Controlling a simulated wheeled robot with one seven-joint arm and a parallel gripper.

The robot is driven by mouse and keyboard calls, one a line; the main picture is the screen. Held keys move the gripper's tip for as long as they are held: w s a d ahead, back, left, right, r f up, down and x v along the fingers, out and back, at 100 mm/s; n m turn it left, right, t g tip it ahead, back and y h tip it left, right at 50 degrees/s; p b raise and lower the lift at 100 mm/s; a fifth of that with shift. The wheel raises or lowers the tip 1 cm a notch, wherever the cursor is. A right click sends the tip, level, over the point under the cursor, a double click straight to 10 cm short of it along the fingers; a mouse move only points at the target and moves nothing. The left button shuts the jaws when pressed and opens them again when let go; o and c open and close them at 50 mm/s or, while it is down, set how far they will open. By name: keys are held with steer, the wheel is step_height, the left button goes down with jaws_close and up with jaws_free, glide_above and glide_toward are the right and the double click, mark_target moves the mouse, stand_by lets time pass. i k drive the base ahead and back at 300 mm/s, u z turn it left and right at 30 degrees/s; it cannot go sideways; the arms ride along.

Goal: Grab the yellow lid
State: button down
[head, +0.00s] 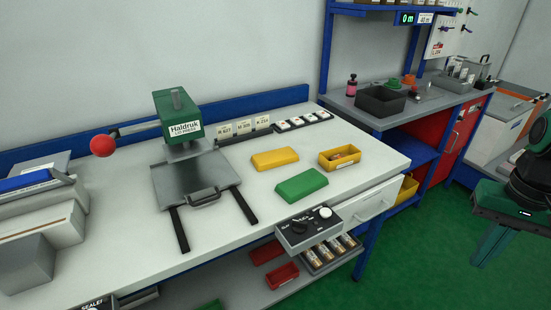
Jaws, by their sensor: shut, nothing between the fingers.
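The yellow lid (275,160) is a low, rounded block shape lying flat on the white workbench, right of the press. A green lid (301,186) of the same shape lies just in front of it, apart from it. An open yellow bin (327,163) with small brown items in it stands to the right of the yellow lid. Nothing touches or covers the yellow lid. Dark green and black parts of my arm show at the right edge, well away from the bench; I cannot make out my gripper's fingers there.
The green press (180,122) with its red ball handle (103,145) stands left of the lids. Labelled holders (245,127) stand behind them. A control box (308,228) sits at the bench's front edge. Green floor is clear at the right.

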mark_target(267, 160)
steer(key=u, duration=1.55)
steer(key=k, duration=1.25)
steer(key=z, duration=1.05)
steer(key=i, duration=1)
